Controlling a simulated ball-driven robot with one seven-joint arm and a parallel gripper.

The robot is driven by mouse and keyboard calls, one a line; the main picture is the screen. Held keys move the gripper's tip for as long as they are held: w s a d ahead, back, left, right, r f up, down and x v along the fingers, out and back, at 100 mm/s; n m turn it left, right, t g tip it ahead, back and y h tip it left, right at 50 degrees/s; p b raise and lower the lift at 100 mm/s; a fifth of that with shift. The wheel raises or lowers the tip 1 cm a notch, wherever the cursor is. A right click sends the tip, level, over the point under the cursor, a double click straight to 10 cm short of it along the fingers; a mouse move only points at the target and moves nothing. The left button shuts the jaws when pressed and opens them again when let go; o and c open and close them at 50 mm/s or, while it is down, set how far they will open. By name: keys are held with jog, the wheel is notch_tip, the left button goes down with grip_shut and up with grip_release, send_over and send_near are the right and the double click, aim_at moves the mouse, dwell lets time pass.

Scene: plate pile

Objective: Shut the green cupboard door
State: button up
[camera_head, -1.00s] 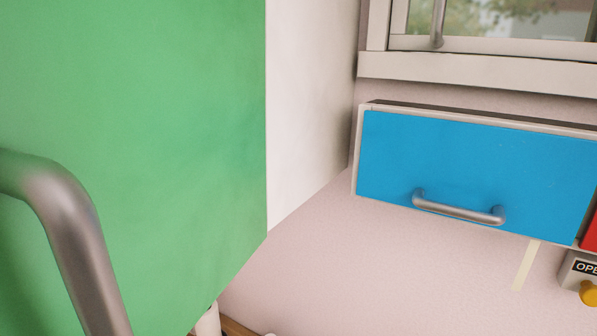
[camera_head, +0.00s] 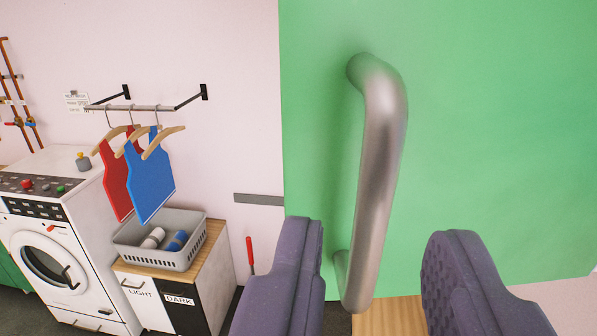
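The green cupboard door (camera_head: 480,160) fills the right half of the view. Its grey metal bar handle (camera_head: 378,170) stands upright near the door's left edge. My gripper (camera_head: 372,262) is at the bottom of the view with its two purple padded fingers spread apart. The lower part of the handle shows between the fingers, nearer the left one, with no clear contact. The view does not show whether the door stands ajar, and the inside of the cupboard is hidden.
At the left stand a white washing machine (camera_head: 62,225) and a low cabinet (camera_head: 185,292) marked LIGHT and DARK. A grey basket (camera_head: 165,255) sits on the cabinet. Red and blue aprons hang from a wall rail (camera_head: 140,108). A wooden surface (camera_head: 392,316) shows below the door.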

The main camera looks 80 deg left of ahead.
aim_at(374, 214)
jog(key=x, duration=0.5)
jog(key=shift+w, duration=0.1)
grip_shut()
